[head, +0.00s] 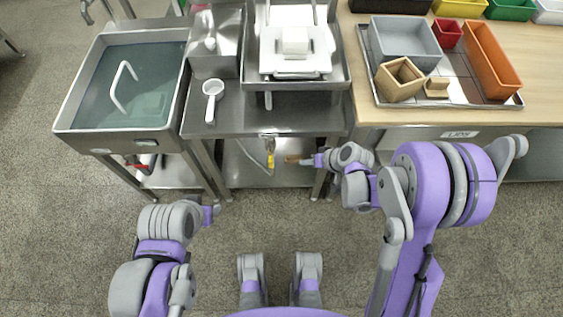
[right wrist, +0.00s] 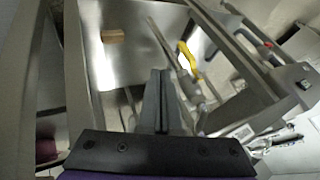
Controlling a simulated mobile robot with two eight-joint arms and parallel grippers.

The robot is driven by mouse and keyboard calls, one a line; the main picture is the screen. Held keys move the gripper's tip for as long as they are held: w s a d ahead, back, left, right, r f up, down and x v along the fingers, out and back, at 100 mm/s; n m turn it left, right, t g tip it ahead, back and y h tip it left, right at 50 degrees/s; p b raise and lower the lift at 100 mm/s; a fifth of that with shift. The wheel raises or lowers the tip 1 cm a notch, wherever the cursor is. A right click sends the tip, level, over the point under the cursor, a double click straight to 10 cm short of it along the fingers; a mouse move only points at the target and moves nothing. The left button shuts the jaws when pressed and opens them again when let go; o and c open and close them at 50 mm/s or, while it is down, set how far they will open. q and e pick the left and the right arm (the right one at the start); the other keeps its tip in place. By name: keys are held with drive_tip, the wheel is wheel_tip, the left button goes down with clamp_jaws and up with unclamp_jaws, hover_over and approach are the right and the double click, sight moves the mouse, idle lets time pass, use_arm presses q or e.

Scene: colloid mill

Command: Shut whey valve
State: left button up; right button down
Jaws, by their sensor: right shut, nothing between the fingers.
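A valve with a yellow handle (head: 270,158) hangs below the front edge of the steel table; the yellow handle (right wrist: 187,54) also shows in the right wrist view, beyond and a little right of my fingertips. No label shows which valve is the whey valve. My right gripper (head: 312,160) is shut and empty, to the right of the yellow handle and apart from it. In the right wrist view its fingers (right wrist: 160,75) are together, pointing toward the lower shelf. My left gripper (head: 211,213) is low at the left, in front of the table; its fingers are too small to judge.
A red handle (head: 133,163) sits under the sink basin (head: 93,128). A wooden block (right wrist: 113,36) lies on the lower shelf (head: 240,172). Table legs stand on both sides of the yellow handle. A tray (head: 459,92) with boxes is on the right table. Floor in front is clear.

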sight(271, 164)
idle(0.3)
drive_tip(key=w+a+f+b, duration=0.1)
drive_tip(key=w+a+f, duration=0.2)
drive_tip(key=a+f, duration=0.5)
drive_tip(key=shift+w+a+b, duration=0.35)
drive_tip(key=shift+w, duration=0.05)
drive_tip(key=shift+f, duration=0.1)
